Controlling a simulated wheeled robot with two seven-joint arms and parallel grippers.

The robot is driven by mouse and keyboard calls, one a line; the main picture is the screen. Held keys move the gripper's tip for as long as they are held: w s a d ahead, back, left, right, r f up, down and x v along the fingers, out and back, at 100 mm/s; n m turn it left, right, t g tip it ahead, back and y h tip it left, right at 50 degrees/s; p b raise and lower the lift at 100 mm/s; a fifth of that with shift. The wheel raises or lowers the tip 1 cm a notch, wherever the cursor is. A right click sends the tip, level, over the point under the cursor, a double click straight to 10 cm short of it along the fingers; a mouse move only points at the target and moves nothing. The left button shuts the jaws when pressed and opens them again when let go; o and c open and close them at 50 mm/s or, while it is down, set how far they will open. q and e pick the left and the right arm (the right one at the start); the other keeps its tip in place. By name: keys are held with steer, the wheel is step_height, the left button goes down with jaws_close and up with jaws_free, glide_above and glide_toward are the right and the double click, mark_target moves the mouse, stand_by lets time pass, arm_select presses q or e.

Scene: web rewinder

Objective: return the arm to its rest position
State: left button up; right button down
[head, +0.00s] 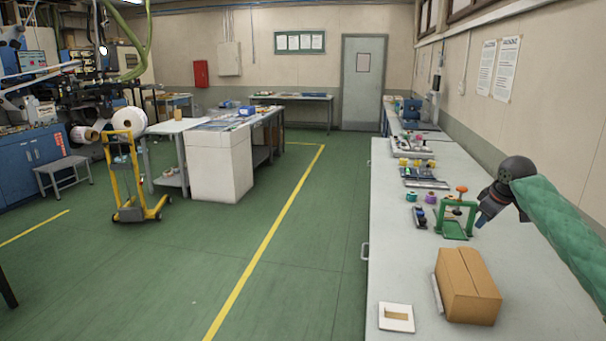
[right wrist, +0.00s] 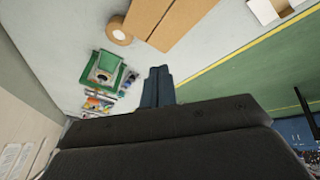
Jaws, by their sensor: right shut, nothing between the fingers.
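My right arm, in a green padded sleeve, reaches in from the right edge of the head view. Its dark gripper (head: 484,219) hangs above the grey workbench (head: 400,235), beside the green stand, with its fingers pointing down and left. In the right wrist view the two blue-grey fingers (right wrist: 158,86) are together with nothing between them. My left gripper is in neither view.
A wall (head: 540,110) bounds the right; green floor (head: 290,270) lies left.

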steer(key=s+a+f+m+t+h, duration=0.1)
steer(key=s+a+f, duration=0.4)
steer(key=a, duration=0.3)
steer(key=s+a+f+t, duration=0.1)
steer(key=s+a+f, duration=0.35)
steer(key=a, duration=0.35)
steer(key=s+a+f+m+t+h, duration=0.1)
steer(key=s+a+f, duration=0.3)
steer(key=s+a, duration=0.3)
steer(key=s+a+f+m+g+y, duration=0.1)
steer(key=s+a+f, duration=0.3)
steer(key=s+f, duration=0.4)
steer(key=s+a+f+m+g+y, duration=0.1)
steer(key=s+a+f+g, duration=0.2)
steer(key=s, duration=1.5)
steer(key=s+a+f+g+y, duration=0.1)
steer(key=s+a+f+g, duration=0.1)
steer(key=s+a+f, duration=0.5)
steer(key=s+f, duration=0.6)
steer(key=f, duration=0.1)
steer(key=shift+m, duration=0.4)
steer(key=shift+f, duration=0.1)
